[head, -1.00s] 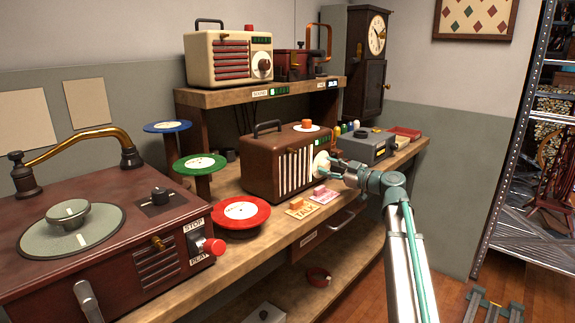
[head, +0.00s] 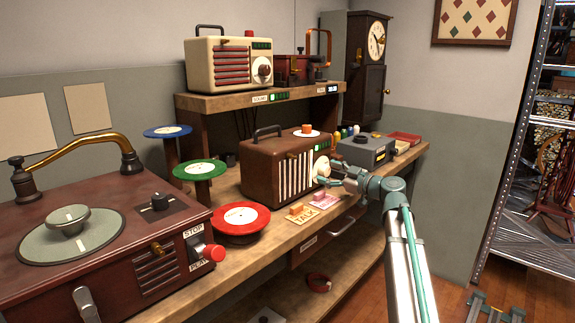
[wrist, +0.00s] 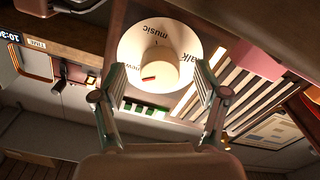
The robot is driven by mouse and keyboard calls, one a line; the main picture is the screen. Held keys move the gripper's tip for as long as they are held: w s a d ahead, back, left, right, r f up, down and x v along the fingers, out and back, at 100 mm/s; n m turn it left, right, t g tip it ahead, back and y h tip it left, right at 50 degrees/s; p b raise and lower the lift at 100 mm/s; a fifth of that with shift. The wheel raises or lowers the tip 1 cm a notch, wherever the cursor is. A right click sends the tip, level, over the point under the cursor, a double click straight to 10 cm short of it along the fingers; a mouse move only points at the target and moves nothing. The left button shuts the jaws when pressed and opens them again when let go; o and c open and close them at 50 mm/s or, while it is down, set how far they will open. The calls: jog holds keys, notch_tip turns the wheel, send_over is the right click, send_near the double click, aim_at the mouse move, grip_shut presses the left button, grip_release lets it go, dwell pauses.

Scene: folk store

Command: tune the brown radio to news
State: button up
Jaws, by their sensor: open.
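The brown radio (head: 277,165) stands on the bench with its striped grille and pale round dial facing right. In the wrist view the white dial (wrist: 184,30) fills the upper middle, seen upside down, with "music", "talk" and "news" printed on it. My gripper (wrist: 158,82) is open, with one finger on each side of the knob, near the dial's rim. I cannot tell whether the fingers touch anything. In the head view my gripper (head: 323,172) partly covers the dial.
A TALK card (head: 304,213) and a pink card (head: 322,199) lie in front of the radio. A grey box device (head: 366,149) is to its right. A cream radio (head: 228,63) stands on the shelf above. A red turntable cabinet (head: 90,247) is at left.

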jog(key=b+v, duration=0.3)
jog(key=v, duration=0.5)
dwell(0.5)
jog(key=shift+r, duration=0.15)
jog(key=shift+c, duration=0.4)
